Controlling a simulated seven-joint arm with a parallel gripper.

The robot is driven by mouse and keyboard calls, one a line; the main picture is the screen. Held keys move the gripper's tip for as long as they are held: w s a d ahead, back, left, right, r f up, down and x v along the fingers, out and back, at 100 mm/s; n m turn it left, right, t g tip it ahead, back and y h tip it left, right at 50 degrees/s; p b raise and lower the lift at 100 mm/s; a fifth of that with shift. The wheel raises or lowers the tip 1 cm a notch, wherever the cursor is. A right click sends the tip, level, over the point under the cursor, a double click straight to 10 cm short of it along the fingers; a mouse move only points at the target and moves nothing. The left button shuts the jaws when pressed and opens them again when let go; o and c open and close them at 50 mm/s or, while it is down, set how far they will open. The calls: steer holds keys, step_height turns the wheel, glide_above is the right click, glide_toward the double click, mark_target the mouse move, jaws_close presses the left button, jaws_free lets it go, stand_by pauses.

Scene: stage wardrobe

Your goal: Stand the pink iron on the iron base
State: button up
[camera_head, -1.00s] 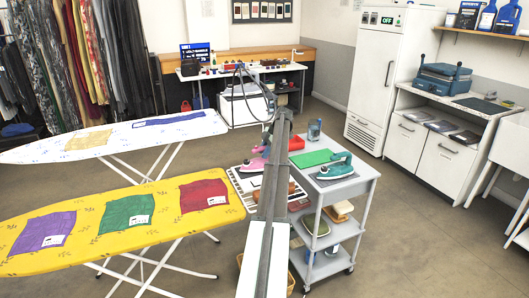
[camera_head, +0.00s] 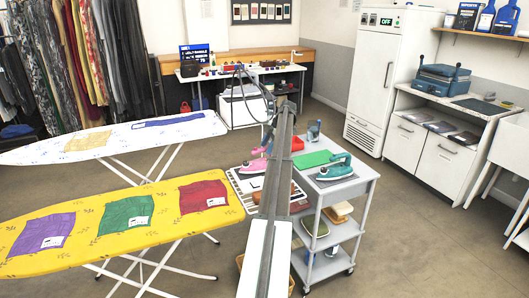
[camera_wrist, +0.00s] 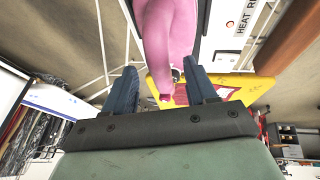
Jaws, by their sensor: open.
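The pink iron (camera_head: 255,166) rests left of my arm in the head view, near a white plate (camera_head: 242,184) with dark stripes. In the wrist view the pink iron (camera_wrist: 168,35) reaches down from the top edge, in line with the gap between my fingers. My gripper (camera_wrist: 160,68) is open, with its two dark blue fingers apart. A white plate lettered "HEAT RE" (camera_wrist: 232,30) lies right of the iron. Which piece is the iron base I cannot tell for sure. My arm hides part of this area in the head view.
A grey trolley (camera_head: 362,186) right of my arm carries a teal iron (camera_head: 334,168) and a green mat (camera_head: 312,158). A yellow ironing board (camera_head: 90,235) with folded cloths stands at the left, a white board (camera_head: 40,150) behind it. Floor at the right is open.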

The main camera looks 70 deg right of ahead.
steer(key=v, duration=0.8)
